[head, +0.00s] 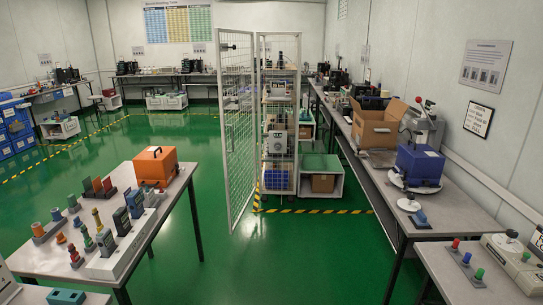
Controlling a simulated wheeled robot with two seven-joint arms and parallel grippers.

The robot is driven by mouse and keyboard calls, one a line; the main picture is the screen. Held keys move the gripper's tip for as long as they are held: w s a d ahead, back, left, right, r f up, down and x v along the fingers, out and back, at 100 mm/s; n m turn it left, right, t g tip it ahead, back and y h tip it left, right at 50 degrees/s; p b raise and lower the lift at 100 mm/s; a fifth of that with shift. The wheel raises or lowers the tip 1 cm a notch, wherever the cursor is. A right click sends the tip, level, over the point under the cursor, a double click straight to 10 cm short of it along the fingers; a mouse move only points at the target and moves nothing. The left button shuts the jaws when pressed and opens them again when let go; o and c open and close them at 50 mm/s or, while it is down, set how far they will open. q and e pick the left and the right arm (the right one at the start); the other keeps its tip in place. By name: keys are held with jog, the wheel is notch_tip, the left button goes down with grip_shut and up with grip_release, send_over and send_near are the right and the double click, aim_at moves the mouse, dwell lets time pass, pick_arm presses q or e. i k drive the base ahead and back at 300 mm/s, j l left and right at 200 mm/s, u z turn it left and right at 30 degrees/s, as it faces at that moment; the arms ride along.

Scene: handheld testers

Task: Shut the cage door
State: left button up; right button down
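The cage door (240,125) is a tall white-framed wire mesh panel, left of centre in the head view. It stands open, swung out toward me, with its near edge at the left and its far edge by the cage post. A small dark fitting (228,46) sits near its top. Behind and to the right is the cage opening, with a white shelf unit (279,188) holding instruments and bins. The latch side of the cage is not clear from here. Neither of my grippers shows in this view.
A table (178,200) with testers and an orange box (155,166) stands left of the door. A long bench (375,185) with an open carton (377,123) and a blue case (419,165) runs along the right. Green floor (285,265) is clear between, with yellow-black tape (320,211).

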aim_at(217, 31)
jog(key=i+l+u, duration=0.1)
jog(key=i, duration=0.4)
jog(key=i+l+u, duration=0.15)
jog(key=i, duration=0.3)
jog(key=i+l+u, duration=0.1)
jog(key=i, duration=0.4)
jog(key=i+l+u, duration=0.1)
jog(key=i+l, duration=0.2)
jog(key=i, duration=0.15)
